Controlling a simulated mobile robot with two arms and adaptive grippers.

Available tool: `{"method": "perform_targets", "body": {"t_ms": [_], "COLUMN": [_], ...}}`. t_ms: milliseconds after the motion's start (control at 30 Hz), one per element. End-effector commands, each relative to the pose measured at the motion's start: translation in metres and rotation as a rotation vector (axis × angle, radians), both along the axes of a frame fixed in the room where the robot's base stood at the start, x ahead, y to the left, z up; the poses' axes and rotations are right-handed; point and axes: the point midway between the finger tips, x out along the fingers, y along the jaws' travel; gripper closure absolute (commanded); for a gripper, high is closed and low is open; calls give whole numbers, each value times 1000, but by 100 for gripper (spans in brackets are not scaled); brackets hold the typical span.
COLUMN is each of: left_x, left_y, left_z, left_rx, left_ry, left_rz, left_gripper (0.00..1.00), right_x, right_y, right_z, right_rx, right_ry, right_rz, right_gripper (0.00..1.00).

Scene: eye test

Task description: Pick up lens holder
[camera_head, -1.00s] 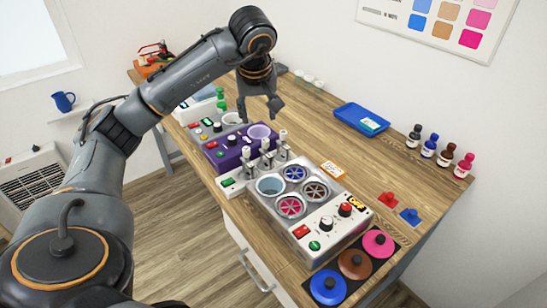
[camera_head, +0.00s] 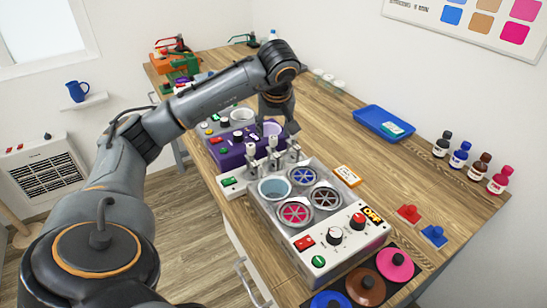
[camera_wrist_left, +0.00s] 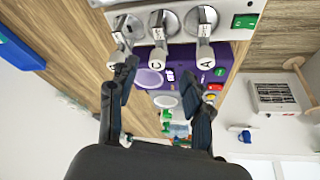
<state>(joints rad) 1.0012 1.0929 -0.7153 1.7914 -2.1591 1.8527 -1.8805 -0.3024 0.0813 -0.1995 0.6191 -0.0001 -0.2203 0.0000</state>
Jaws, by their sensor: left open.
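My left gripper (camera_head: 279,128) is open and empty in the head view, at the right end of the purple unit (camera_head: 226,156). In the left wrist view its fingers (camera_wrist_left: 158,72) are spread, with nothing between them, in front of the purple unit (camera_wrist_left: 217,70). I cannot tell for sure which thing is the lens holder. Several metal clamp-like posts (camera_head: 273,158) with round heads stand between the purple unit and the grey unit; they show large in the left wrist view (camera_wrist_left: 158,28). A small red piece (camera_head: 408,213) and a blue piece (camera_head: 433,235) lie on the table at right.
The grey unit (camera_head: 325,243) has several round wells with coloured spoked covers. Coloured lids (camera_head: 366,284) lie at the front. The wooden table (camera_head: 385,180) has bare room between.

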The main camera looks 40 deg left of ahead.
Motion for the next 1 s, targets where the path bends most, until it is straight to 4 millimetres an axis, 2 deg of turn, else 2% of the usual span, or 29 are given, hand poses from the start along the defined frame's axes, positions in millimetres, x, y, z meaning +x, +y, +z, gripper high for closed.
{"method": "perform_targets", "body": {"t_ms": [100,367,633,933,1000], "left_x": [4,10,20,22,22], "left_y": [5,11,22,24,24], "left_z": [-18,-35,-70,-75,-75], "left_rx": [-1,-2,-2,0,0], "left_ry": [4,3,2,-2,-2], "left_rz": [0,0,0,-2,-2], "left_gripper": [51,51,51,51,65], "right_x": [0,1,2,2,2], "right_y": [0,0,1,2,2], "right_z": [3,8,19,19,19], "right_rx": [0,0,1,3,3], "right_ry": [1,-2,-3,-3,-3], "right_rz": [0,0,0,0,0], "right_gripper": [60,60,60,60,60]}}
